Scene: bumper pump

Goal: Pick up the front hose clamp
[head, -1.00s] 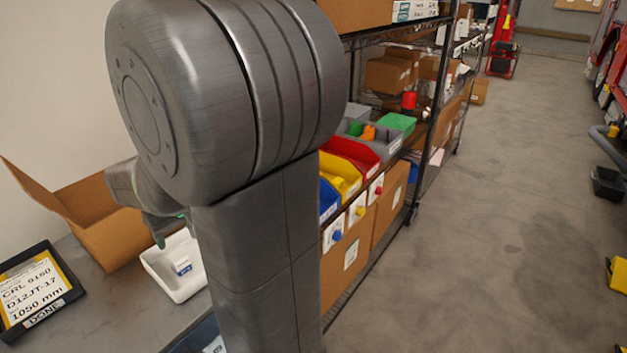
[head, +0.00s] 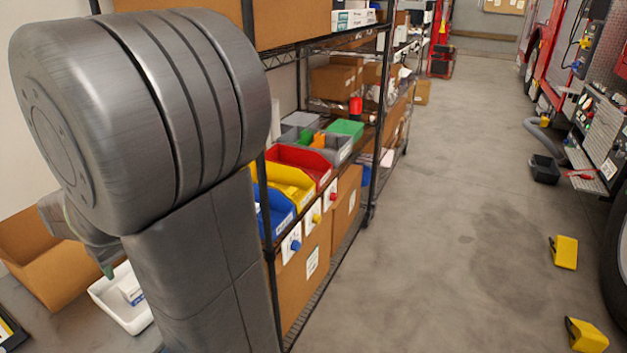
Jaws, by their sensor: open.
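No hose clamp can be made out in the head view. My gripper (head: 107,269) is at the lower left, mostly hidden behind my large grey arm link. One greenish fingertip shows, and nothing is seen held in it. It is above or near the rim of a white tray (head: 101,293) on the bench. The tray holds a small white and blue packet (head: 132,292). My arm hides the tray's right side.
A cardboard box (head: 42,262) stands left of the tray. Shelving holds blue (head: 276,212), yellow (head: 284,183) and red (head: 305,160) bins. A red truck (head: 546,45), a black tub (head: 544,170) and yellow chocks (head: 564,252) stand right. The middle floor is clear.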

